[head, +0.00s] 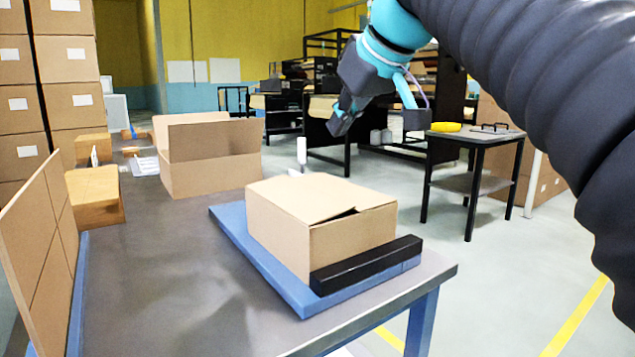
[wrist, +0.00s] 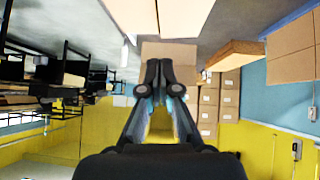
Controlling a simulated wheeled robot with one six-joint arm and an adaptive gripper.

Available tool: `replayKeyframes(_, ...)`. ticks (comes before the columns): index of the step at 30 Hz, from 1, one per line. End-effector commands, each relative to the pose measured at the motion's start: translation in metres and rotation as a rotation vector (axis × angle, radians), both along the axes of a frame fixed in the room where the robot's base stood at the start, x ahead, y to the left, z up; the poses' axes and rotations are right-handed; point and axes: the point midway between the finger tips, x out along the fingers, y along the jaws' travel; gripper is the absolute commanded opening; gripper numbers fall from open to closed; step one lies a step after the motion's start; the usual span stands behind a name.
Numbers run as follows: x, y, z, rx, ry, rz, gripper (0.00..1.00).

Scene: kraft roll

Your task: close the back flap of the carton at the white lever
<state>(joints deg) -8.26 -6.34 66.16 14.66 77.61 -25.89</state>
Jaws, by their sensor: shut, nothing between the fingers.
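The near carton (head: 320,225) sits on a blue board (head: 262,262) on the grey table in the head view. Its top panels lie nearly flat, with a dark gap at the right edge. The white lever (head: 302,152) stands upright just behind this carton. A second carton (head: 212,172) stands farther back at the left, its top open and flaps raised. My gripper (head: 345,117) is above and behind the near carton, apart from it and empty. In the wrist view my gripper (wrist: 165,75) has its fingertips together. Cardboard surfaces show beyond them; which carton each belongs to is unclear.
A black bar (head: 366,264) lies along the board's front right edge. A cardboard panel (head: 45,245) stands along the table's left side. Stacked boxes (head: 70,60) rise at the back left. A small black table (head: 475,150) stands at the right, with open floor before it.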

Motion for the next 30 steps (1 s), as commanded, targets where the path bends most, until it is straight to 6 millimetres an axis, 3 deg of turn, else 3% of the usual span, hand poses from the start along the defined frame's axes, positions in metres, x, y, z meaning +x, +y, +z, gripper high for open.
replayKeyframes(8,0.013,0.01,-0.008,-0.002,-0.008,0.017,0.0)
replayKeyframes(22,0.066,0.039,-0.069,-0.001,-0.006,0.015,0.0)
replayKeyframes(30,0.066,0.035,-0.1,0.0,-0.01,0.014,0.0)
